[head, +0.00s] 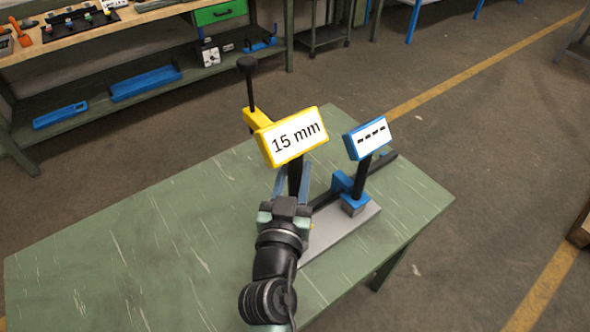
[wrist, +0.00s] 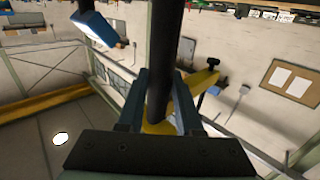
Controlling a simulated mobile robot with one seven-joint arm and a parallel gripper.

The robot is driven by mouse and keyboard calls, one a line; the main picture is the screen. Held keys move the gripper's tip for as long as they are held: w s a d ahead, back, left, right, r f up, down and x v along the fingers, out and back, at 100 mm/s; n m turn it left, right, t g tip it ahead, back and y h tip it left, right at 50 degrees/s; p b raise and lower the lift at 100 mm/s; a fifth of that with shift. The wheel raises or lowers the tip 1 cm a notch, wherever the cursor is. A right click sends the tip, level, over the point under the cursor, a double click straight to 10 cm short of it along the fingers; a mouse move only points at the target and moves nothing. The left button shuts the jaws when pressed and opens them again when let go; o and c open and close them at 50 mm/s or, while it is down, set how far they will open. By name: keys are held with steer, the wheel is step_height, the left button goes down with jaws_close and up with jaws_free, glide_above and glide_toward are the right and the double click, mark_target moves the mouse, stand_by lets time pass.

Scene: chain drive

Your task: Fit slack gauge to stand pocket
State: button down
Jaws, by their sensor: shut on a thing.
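The slack gauge (head: 292,136) is yellow with a white face reading "15 mm", a dark post below, and a yellow arm with a black knob (head: 247,64) at its upper left. My gripper (head: 292,182) is shut on its dark post (wrist: 163,70), which stands between the fingers in the wrist view. The yellow arm also shows in the wrist view (wrist: 203,80). The stand (head: 345,235) is a grey plate with blue blocks (head: 343,184), just right of my gripper. My gripper and wrist hide the plate's left part and the post's lower end. I cannot tell the pocket or whether the gauge touches the stand.
A blue display (head: 369,138) showing dashes stands on a dark post at the stand's right. A dark bar (head: 384,166) runs past the blue blocks. The green table (head: 130,240) is clear at left. A workbench (head: 60,52) with tools is behind.

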steer(key=shift+f+b, duration=2.65)
steer(key=shift+b, duration=0.8)
steer(key=c, duration=0.6)
jaws_free()
steer(key=shift+o, duration=0.5)
steer(key=b, duration=0.4)
glide_toward(295, 191)
steer(key=shift+s+a+f, duration=0.25)
steer(key=shift+s+f, duration=0.65)
steer(key=shift+s, duration=0.05)
